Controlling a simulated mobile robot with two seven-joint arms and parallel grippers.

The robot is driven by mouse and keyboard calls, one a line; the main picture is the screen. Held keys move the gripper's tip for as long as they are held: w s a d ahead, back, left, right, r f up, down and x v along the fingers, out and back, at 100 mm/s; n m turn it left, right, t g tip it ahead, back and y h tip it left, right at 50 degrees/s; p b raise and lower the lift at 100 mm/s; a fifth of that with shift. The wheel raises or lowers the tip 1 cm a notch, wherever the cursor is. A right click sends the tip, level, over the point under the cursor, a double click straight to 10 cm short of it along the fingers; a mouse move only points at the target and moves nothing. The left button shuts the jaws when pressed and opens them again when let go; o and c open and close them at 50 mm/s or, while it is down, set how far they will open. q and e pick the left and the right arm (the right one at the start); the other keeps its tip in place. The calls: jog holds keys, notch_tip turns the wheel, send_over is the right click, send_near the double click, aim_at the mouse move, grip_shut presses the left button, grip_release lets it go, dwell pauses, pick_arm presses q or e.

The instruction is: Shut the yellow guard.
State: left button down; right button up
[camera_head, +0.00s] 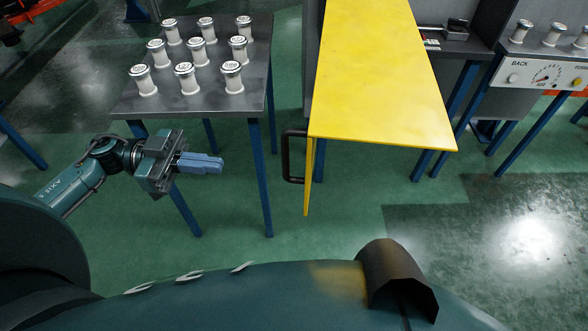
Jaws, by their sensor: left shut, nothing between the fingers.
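The yellow guard (375,75) stands in the middle of the head view, with a wide flat yellow face on top. A narrow yellow panel (309,172), seen almost edge-on, hangs down at its near left corner. A black bar handle (287,158) sticks out to the left of this panel. I cannot tell how far open the guard is. My left gripper (221,164) is shut and empty, left of the handle and apart from it, pointing right towards it. My right gripper is not in view.
A grey table (190,104) with blue legs holds several white-topped spindles (184,78), just beyond my left gripper. At the right, a bench carries a control panel (540,76) and more spindles (552,34). Green floor (245,195) lies open between gripper and handle, apart from a table leg.

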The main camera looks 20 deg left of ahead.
aim_at(287, 172)
pick_arm(q)
jog(key=d, duration=0.4)
jog(key=w+d+p, duration=0.1)
jog(key=d, duration=0.4)
jog(key=w+d, duration=0.1)
jog(key=d, duration=0.3)
jog(key=shift+d, duration=0.35)
jog(key=shift+w, duration=0.1)
